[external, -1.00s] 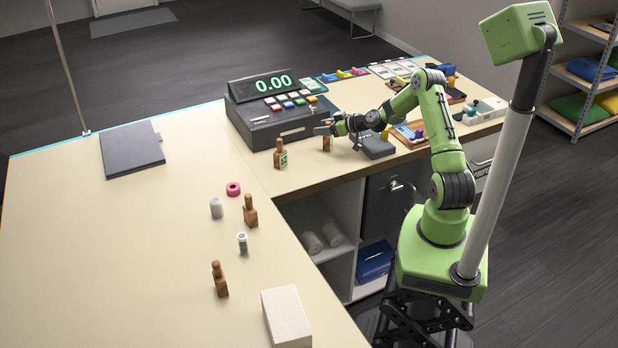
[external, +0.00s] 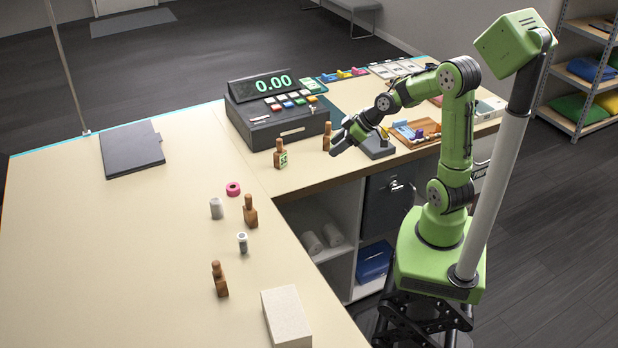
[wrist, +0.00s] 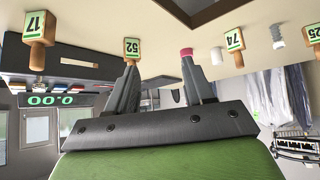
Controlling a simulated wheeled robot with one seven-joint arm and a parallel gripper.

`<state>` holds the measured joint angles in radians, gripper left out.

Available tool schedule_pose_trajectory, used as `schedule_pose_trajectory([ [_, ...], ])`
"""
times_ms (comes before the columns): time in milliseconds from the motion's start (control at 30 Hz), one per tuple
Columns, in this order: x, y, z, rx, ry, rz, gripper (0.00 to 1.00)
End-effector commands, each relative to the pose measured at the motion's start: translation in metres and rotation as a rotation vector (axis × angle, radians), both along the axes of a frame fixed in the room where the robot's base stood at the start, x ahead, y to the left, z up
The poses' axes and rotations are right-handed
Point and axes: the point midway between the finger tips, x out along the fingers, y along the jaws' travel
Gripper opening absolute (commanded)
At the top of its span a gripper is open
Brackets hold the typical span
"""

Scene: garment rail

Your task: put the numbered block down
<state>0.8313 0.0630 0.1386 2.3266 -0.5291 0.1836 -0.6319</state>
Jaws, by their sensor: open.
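A wooden numbered block (external: 327,137) stands upright on the counter (external: 180,180) just in front of the cash register's right end. My gripper (external: 343,140) is open and empty, just to the right of this block and apart from it. In the wrist view, both fingers of my gripper (wrist: 158,62) are spread with nothing between them. A block marked 17 (wrist: 36,28) shows at the far left there, and a block marked 52 (wrist: 132,47) shows beyond the left fingertip. In the external view, a block with a green label (external: 281,155) stands farther left along the counter.
The cash register (external: 277,115) is behind the blocks. A dark grey device (external: 376,147) sits under my wrist. Two more blocks (external: 250,210) (external: 219,280), a pink ring (external: 233,189) and a white box (external: 286,317) are on the left counter. Its far left part is mostly clear.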

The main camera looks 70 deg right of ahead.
Motion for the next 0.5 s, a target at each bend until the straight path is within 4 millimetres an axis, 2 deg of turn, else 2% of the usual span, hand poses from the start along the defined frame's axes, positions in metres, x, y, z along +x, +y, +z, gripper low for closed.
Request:
schedule_pose_trajectory([
  [33, -0.016, 0.033, 0.015, -0.037, 0.049, 0.028, 0.52],
  [100, -0.05, 0.067, 0.03, -0.065, 0.125, 0.016, 0.52],
  [200, -0.106, 0.099, 0.048, -0.074, 0.188, -0.047, 0.52],
  [300, -0.154, 0.11, 0.055, -0.042, 0.22, -0.118, 0.52],
  [333, -0.164, 0.111, 0.056, -0.03, 0.227, -0.136, 0.52],
  [400, -0.181, 0.112, 0.056, -0.008, 0.239, -0.166, 0.52],
  [500, -0.189, 0.111, 0.056, 0.006, 0.249, -0.185, 0.52],
])
